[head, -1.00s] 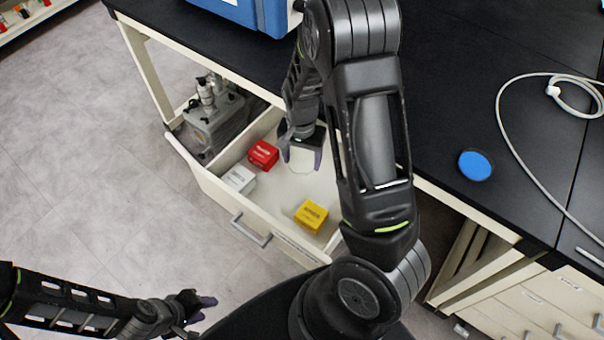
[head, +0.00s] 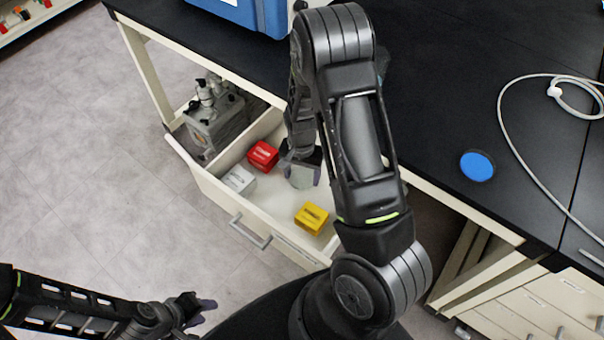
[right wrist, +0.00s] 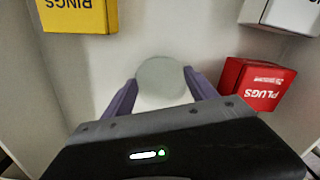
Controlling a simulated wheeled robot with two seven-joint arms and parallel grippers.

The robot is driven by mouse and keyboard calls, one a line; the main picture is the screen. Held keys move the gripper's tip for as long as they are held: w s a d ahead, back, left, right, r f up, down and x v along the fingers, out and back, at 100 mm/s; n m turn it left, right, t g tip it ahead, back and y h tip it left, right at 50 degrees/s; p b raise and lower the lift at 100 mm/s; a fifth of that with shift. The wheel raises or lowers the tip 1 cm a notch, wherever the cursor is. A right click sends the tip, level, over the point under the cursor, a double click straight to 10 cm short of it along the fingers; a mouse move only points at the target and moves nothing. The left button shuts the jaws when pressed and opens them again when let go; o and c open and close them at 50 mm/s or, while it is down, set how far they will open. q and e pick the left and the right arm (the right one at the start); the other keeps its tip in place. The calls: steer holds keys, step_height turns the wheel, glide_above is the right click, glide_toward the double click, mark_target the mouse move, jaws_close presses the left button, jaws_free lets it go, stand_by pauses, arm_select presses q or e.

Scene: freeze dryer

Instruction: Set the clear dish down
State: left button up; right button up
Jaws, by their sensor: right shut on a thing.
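The clear dish (right wrist: 161,80) is a pale, round, see-through disc in the right wrist view, between the fingertips of my right gripper (right wrist: 160,88). My right gripper is shut on it, inside the open drawer (head: 268,205). In the head view the right gripper (head: 302,178) is low in the drawer, right of the red and white boxes, and the dish is hard to make out there. I cannot tell whether the dish touches the drawer floor. My left gripper (head: 203,308) is at the lower left, over the floor, away from the drawer.
In the drawer are a red PLUGS box (head: 263,155), a white box (head: 239,180) and a yellow RINGS box (head: 311,217). A pump (head: 213,120) stands behind the drawer. The black bench (head: 450,110) holds a blue disc (head: 476,166) and a white hose (head: 510,130).

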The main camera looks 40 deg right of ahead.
mark_target(302, 180)
steer(key=shift+f, duration=0.15)
steer(key=o, duration=1.7)
steer(key=shift+c, duration=0.2)
steer(key=shift+r, duration=0.25)
step_height(302, 180, up, 12)
steer(key=p, duration=0.1)
